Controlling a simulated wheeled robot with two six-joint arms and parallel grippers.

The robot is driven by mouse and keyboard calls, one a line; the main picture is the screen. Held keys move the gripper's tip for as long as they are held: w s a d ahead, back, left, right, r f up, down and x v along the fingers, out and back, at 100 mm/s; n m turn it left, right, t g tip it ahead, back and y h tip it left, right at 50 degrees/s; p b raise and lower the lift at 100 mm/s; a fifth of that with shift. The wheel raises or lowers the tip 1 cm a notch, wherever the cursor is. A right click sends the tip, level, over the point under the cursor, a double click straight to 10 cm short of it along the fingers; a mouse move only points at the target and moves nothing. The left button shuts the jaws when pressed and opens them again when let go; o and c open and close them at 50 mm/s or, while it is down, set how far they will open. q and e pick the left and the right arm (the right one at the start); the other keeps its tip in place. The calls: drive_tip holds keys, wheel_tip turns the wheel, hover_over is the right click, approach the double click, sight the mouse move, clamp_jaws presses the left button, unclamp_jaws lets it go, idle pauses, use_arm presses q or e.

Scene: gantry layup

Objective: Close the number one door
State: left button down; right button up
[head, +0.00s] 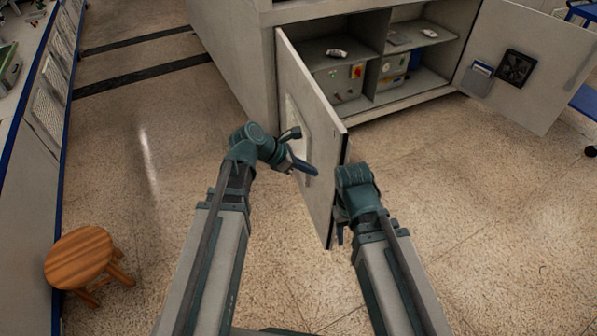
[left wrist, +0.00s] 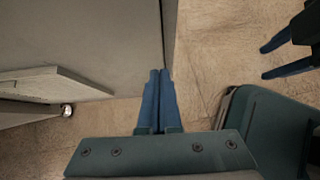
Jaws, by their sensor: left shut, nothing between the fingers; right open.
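A grey cabinet has two doors, both swung open; I can read no number on either. The left door (head: 321,113) stands out toward me, with a pale plate on its face. The right door (head: 530,70) is swung wide and carries a black fan. My left gripper (head: 315,172) is shut and empty, in front of the left door's face; contact is unclear. Its closed blue fingers also show in the left wrist view (left wrist: 158,78). My right gripper (head: 341,234) is low by the left door's free edge, partly hidden by its own wrist. It looks open in the left wrist view (left wrist: 264,61).
The open cabinet (head: 352,103) holds boxes and small items on shelves. A wooden stool (head: 80,257) stands at lower left, beside a bench (head: 28,150) with a blue edge.

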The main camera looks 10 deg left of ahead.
sight(334, 171)
use_arm(q)
drive_tip(key=shift+w+d+f, duration=0.15)
drive_tip(key=shift+w+d, duration=0.2)
drive_tip(key=shift+d, duration=0.4)
drive_tip(key=shift+w+d+f, duration=0.1)
drive_tip(key=shift+w+d, duration=0.25)
drive_tip(key=shift+d, duration=0.35)
drive_tip(key=shift+w+d+f, duration=0.15)
drive_tip(key=shift+w+d, duration=0.2)
drive_tip(key=shift+d, duration=0.4)
drive_tip(key=shift+d, duration=0.1)
